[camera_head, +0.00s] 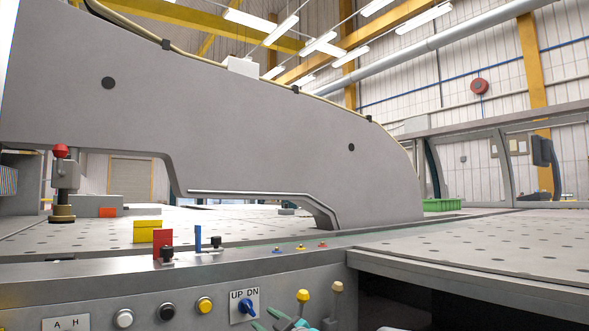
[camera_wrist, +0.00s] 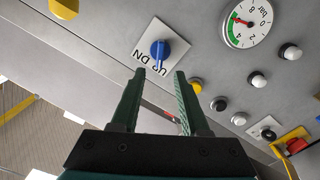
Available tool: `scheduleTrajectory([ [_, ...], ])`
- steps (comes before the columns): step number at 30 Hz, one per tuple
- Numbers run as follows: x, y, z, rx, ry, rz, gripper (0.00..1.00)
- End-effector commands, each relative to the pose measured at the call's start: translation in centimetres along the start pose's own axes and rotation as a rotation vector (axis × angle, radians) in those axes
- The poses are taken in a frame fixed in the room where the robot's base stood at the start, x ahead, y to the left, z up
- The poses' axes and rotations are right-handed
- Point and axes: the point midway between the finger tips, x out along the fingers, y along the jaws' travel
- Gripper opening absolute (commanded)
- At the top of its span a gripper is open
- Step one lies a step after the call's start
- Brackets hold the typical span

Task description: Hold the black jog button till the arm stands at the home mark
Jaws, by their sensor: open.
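The black button (camera_head: 166,312) sits on the front panel between a grey button (camera_head: 124,318) and a yellow button (camera_head: 204,306). In the wrist view the black button (camera_wrist: 218,104) is to the right of my gripper (camera_wrist: 160,72), apart from it. My gripper is open and empty, its fingertips around the lower end of the blue UP/DN knob (camera_wrist: 160,50) in the picture; contact cannot be told. The head view shows my green fingers (camera_head: 268,320) low, right of that knob. The large grey arm (camera_head: 270,140) spans the table. I cannot make out which mark is home.
A plate lettered A H (camera_head: 66,324) is at the panel's left. Yellow and beige knobbed levers (camera_head: 303,296) stand beside my gripper. The wrist view shows a pressure gauge (camera_wrist: 244,22), a white button (camera_wrist: 290,51) and a red-and-yellow control (camera_wrist: 297,146). Red (camera_head: 162,238) and blue (camera_head: 198,238) blocks stand above the panel.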

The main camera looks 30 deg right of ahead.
Motion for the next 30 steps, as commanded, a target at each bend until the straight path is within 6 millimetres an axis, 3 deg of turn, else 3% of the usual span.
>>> scheduleTrajectory([
  [5, 0.0, 0.0, 0.01, 0.0, 0.0, 0.0, 0.43],
  [16, 0.0, 0.0, 0.01, 0.0, 0.0, 0.0, 0.01],
  [30, 0.0, 0.0, 0.0, 0.0, 0.0, 0.0, 0.0],
])
